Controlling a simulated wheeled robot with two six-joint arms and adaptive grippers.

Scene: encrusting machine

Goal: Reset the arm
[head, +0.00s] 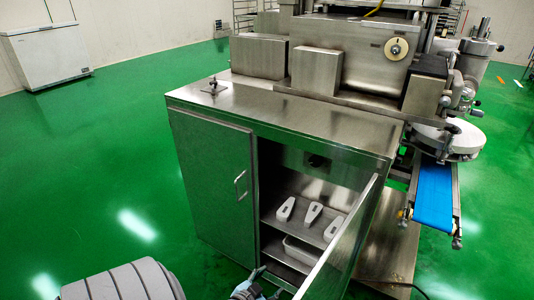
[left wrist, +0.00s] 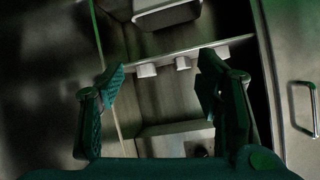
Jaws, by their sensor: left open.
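My left gripper (head: 252,288) shows at the bottom edge of the head view, in front of the open cabinet of the steel machine (head: 283,118). In the left wrist view its two fingers (left wrist: 160,82) are spread wide with nothing between them. Beyond them lie the cabinet's inside, several white parts (left wrist: 147,70) and a tray (left wrist: 165,14). My right gripper is in neither view.
The cabinet's right door (head: 340,245) stands open; the left door (head: 213,170) is shut. White parts (head: 311,213) lie on a shelf above a tray (head: 300,250). A blue conveyor (head: 434,195) is at the right. Green floor (head: 100,150) is clear at the left.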

